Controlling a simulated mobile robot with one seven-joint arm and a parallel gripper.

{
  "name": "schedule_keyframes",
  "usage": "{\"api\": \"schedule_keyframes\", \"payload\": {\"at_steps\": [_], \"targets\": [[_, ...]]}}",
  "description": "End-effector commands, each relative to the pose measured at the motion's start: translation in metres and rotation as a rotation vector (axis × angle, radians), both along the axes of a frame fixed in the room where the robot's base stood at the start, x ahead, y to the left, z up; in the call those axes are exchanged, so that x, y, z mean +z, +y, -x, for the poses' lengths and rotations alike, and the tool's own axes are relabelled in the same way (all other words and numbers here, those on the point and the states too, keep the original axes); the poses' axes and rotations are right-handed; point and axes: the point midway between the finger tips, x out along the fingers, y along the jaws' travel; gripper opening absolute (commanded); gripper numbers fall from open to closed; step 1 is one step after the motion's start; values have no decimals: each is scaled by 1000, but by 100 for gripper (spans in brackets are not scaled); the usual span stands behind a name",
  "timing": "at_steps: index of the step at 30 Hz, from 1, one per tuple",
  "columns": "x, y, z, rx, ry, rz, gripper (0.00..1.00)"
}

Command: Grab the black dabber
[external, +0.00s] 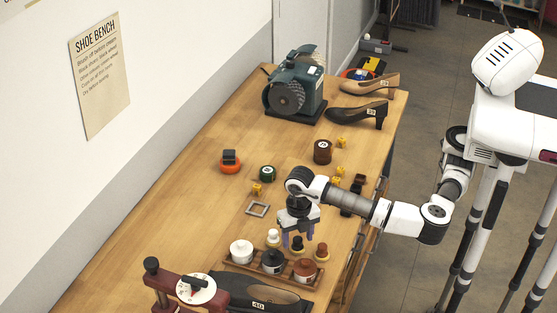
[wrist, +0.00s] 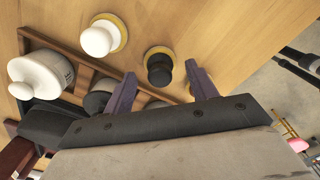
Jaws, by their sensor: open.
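The black dabber (external: 297,245) stands upright on the bench, with a black knob and a yellowish rim at its base. In the wrist view the black dabber (wrist: 158,70) shows between and just beyond my two purple fingertips. My gripper (external: 297,240) is open and points down over it; its fingers (wrist: 161,70) lie either side of the dabber in the picture. I cannot tell whether they touch it. A white-knobbed dabber (external: 273,238) stands to the left and a brown one (external: 321,252) to the right. The white one also shows in the wrist view (wrist: 98,40).
A wooden tray (wrist: 50,42) holds a white jar (external: 242,252), a black jar (external: 273,262) and a brown jar (external: 304,271) close in front of the dabbers. The bench (external: 190,195) is clear to the left.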

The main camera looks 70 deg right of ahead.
Motion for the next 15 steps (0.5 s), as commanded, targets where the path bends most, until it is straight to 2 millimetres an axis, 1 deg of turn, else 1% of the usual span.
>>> {"api": "schedule_keyframes", "payload": {"at_steps": [1, 3, 9, 15], "targets": [[-6, -1, 0, -1, 1, 3, 57], [-11, -1, 0, -1, 1, 1, 57], [-12, 0, 0, 0, 0, 0, 57], [-12, 0, 0, 0, 0, 0, 31]]}}
